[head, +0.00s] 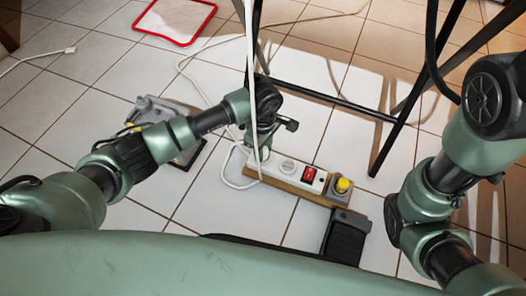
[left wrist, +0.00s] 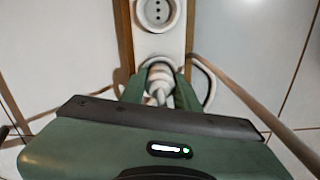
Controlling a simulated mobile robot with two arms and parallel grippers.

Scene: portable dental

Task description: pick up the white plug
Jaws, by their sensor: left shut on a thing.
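A white plug (left wrist: 160,82) is between the green fingers of my left gripper (left wrist: 158,88) in the left wrist view. It sits over the end of the white power strip (left wrist: 156,42), beside a round socket; whether its pins are in a socket is hidden. In the head view my left gripper (head: 262,145) points down at the left end of the power strip (head: 287,168), shut on the plug, which is mostly hidden there. The strip also has a red switch (head: 310,174) and a yellow plug (head: 342,185). My right gripper is out of view.
The strip lies on a wooden board on white floor tiles. A white cable (head: 226,172) loops left of it. Black metal legs (head: 330,97) stand behind. A grey device (head: 150,112) is left, a black box (head: 345,236) front right. Another pale cable end (head: 69,50) lies far left.

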